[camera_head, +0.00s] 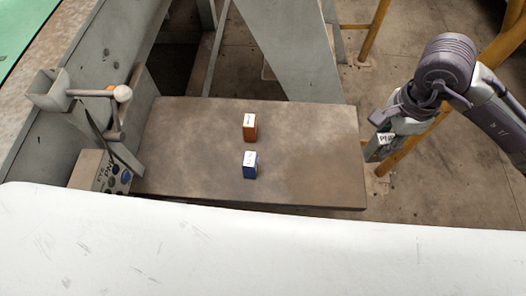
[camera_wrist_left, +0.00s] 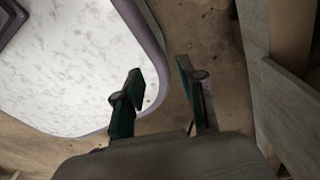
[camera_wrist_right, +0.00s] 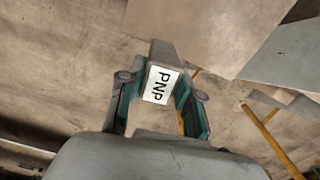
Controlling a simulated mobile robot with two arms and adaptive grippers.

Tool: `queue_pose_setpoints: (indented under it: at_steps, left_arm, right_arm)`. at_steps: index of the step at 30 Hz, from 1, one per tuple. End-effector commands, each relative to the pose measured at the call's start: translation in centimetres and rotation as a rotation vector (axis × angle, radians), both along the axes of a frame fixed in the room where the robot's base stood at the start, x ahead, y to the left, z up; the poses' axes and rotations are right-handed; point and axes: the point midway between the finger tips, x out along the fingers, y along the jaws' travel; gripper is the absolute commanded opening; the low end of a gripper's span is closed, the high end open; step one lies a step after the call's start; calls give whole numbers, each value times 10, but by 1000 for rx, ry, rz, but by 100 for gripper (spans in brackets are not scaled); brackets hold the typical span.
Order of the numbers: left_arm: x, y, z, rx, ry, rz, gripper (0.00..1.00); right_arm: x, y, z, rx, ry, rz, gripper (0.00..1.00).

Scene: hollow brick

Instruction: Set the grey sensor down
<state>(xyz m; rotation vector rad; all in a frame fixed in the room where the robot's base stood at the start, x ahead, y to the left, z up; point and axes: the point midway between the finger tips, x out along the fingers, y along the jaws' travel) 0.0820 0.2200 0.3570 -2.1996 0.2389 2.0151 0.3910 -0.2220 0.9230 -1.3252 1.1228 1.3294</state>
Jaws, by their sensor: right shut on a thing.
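The grey sensor (camera_wrist_right: 163,54) has a white label reading PNP and sits between the fingers of my right gripper (camera_wrist_right: 156,84). In the head view its label (camera_head: 386,139) shows just right of the brown table (camera_head: 310,150). The right gripper is shut on the sensor and holds it beside the table's right edge; its height cannot be told exactly. My left gripper (camera_wrist_left: 164,88) shows only in its wrist view, with its two fingers apart and nothing between them.
An orange box (camera_head: 249,128) and a blue box (camera_head: 250,165) stand near the table's middle. A control box with buttons (camera_head: 92,172) and a ball-ended lever (camera_head: 122,93) are at the left. The table's right part is clear. Yellow rails (camera_head: 375,30) stand behind.

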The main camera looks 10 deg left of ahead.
Motion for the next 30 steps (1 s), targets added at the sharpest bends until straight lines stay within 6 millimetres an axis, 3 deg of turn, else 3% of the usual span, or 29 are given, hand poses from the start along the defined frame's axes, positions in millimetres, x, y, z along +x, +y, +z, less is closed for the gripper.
queue_pose_setpoints:
  at_steps: [1,9,22,30]
  left_arm:
    - [3,-1,-8,-1,-6,0,40]
    - [7,17,-6,20,-12,1,40]
    - [5,17,12,21,-7,6,40]
    - [4,11,14,13,-6,5,40]
  right_arm:
    - [0,-1,-9,1,1,-54,0]
    - [3,0,-12,0,4,-133,0]
    - [57,71,-63,0,5,-130,0]
    - [72,88,-81,-2,3,-129,0]
